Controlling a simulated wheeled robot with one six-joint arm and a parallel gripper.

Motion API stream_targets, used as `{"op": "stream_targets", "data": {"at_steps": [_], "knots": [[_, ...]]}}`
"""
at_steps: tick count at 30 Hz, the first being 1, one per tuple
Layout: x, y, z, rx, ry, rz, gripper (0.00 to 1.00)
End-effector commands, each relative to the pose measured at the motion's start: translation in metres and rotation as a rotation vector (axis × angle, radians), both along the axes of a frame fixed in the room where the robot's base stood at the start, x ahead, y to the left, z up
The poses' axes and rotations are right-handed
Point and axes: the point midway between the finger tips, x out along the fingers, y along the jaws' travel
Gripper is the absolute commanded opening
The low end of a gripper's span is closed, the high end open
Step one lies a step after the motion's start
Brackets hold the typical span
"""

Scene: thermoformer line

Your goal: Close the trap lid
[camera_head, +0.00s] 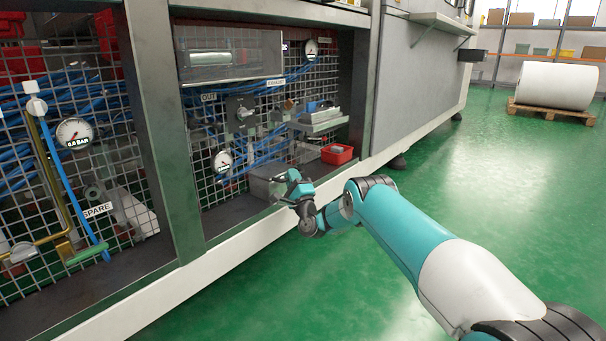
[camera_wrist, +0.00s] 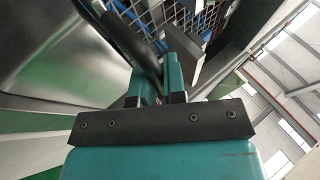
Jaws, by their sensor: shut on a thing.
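My gripper (camera_head: 286,180) is at the open lower bay of the machine, in front of a grey box (camera_head: 262,188) on the bay floor. In the wrist view my gripper (camera_wrist: 162,78) has its teal fingers close together on a dark bar-like part (camera_wrist: 140,52). I cannot tell whether this part belongs to the trap lid. No lid can be made out for certain; the wrist and fingers hide part of the grey box in the head view.
A red bin (camera_head: 337,154) stands right of my gripper. A grey tray-like block (camera_head: 318,122) sits above it. Wire mesh, blue hoses and gauges (camera_head: 222,161) fill the back of the bay. A frame post (camera_head: 160,120) stands at the left.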

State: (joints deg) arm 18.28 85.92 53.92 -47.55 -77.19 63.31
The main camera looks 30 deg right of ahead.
Motion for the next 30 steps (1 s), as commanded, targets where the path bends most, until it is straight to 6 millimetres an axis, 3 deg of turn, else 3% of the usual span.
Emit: {"op": "stream_targets", "data": {"at_steps": [10,11,14,24,30], "knots": [[0.001,0.004,-0.008,-0.001,0.002,0.004,0.00],[0.001,0.004,-0.008,-0.001,0.001,0.004,0.17],[0.001,0.004,-0.007,-0.001,0.001,0.004,0.37],[0.000,0.003,-0.008,-0.001,0.001,0.003,0.37],[-0.012,0.005,-0.015,0.000,0.003,0.006,0.37]]}}
